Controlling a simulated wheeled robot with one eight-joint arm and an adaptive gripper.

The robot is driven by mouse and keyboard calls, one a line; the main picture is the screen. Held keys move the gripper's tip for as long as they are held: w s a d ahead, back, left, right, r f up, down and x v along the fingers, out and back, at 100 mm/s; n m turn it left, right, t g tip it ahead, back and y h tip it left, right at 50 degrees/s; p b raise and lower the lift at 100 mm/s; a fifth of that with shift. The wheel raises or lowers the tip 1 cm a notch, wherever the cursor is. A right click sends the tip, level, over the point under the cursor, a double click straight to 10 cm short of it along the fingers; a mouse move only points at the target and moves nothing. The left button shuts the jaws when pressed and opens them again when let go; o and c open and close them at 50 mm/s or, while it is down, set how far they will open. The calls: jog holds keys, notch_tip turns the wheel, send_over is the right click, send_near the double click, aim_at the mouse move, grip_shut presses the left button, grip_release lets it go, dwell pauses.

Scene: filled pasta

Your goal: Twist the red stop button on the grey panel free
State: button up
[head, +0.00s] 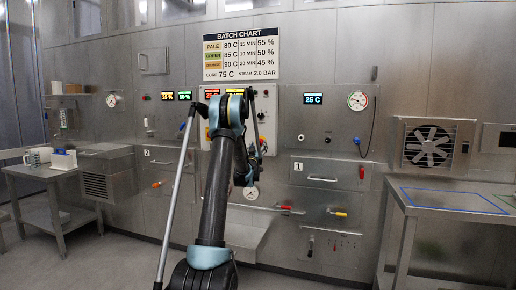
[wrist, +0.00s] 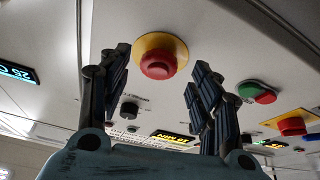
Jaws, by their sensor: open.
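The red stop button (wrist: 157,64) is a round red mushroom head on a yellow disc, on the grey panel (wrist: 225,35) in the wrist view. My gripper (wrist: 159,60) is open, with one dark finger left of the button and one right of it. No contact shows, and I cannot tell how much depth lies between the fingertips and the button. In the head view the panel (head: 271,105) is on the back wall, largely hidden behind my arm. I cannot make out the button there.
A green-and-red button (wrist: 257,92) and a red control on a yellow plate (wrist: 291,125) are right of my fingers. A black knob (wrist: 129,109) and a lit display (wrist: 172,136) are also close by. A steel table (head: 450,200) stands at the right.

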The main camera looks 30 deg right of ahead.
jog(key=shift+x, duration=1.05)
jog(key=c, duration=1.1)
jog(key=shift+m, duration=0.4)
jog(key=m, duration=0.1)
jog(key=m+g+h, duration=0.1)
jog(key=m, duration=0.1)
jog(key=m+g+h, duration=0.1)
jog(key=m, duration=0.1)
jog(key=shift+w+a, duration=0.25)
jog(key=shift+m+g+h, duration=0.35)
jog(key=shift+m+g, duration=0.55)
jog(key=shift+m, duration=0.8)
jog(key=shift+m+g+h, duration=0.35)
jog(key=shift+m+g, duration=0.55)
jog(key=shift+m, duration=0.8)
jog(key=shift+r, duration=0.1)
